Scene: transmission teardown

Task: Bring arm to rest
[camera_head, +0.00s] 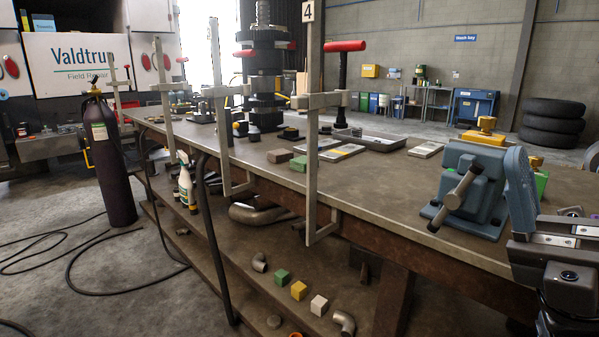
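Part of my arm, dark with light grey plates, shows at the lower right edge, in front of the workbench's right end. The fingers of my gripper are not in view, so whether it holds anything does not show. The long workbench (400,185) runs from the back left to the right. A blue vise (470,188) with a grey handle stands on its right end, close to the left of my arm.
Tall bar clamps (314,130) grip the bench's front edge. A dark stacked assembly (264,75), trays (372,140) and small blocks (279,156) stand on top. A lower shelf (235,255) holds pipes and blocks. A gas cylinder (108,155) and hoses occupy the left floor.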

